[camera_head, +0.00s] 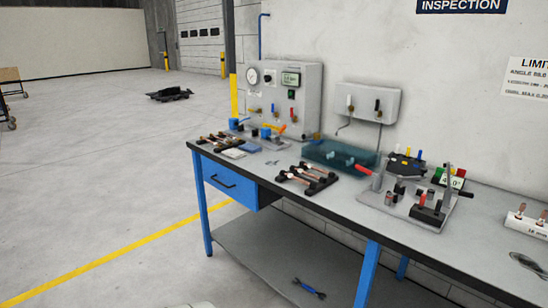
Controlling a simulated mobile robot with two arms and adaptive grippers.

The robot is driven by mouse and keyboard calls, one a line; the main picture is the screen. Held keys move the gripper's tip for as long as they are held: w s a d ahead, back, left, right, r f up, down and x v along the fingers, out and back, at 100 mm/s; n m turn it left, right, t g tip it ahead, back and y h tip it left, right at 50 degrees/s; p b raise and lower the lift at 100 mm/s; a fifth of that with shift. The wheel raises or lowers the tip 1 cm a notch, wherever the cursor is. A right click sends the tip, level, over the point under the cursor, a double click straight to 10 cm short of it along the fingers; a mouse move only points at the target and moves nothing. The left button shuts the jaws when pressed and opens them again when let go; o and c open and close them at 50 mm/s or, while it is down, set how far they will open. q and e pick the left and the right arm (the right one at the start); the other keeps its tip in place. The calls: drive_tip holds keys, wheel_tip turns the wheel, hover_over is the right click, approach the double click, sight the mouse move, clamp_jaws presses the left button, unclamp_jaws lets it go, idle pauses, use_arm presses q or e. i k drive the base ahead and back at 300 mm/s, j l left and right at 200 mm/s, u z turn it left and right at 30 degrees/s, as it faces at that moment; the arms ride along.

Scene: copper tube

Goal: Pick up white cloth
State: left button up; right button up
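A small flat whitish piece (233,154), which looks like the white cloth, lies on the workbench (335,205) near its left end. Neither of my grippers is in view, and nothing is seen touching the cloth.
A dark rack with copper pieces (307,179) stands right of the cloth; another dark rack (217,139) is behind-left. A gauge panel (284,100) stands behind. A bending fixture (408,200) occupies the right side. A blue drawer (230,183) is below. The left floor is mostly clear.

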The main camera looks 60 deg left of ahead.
sight(232, 153)
drive_tip(key=u, duration=2.3)
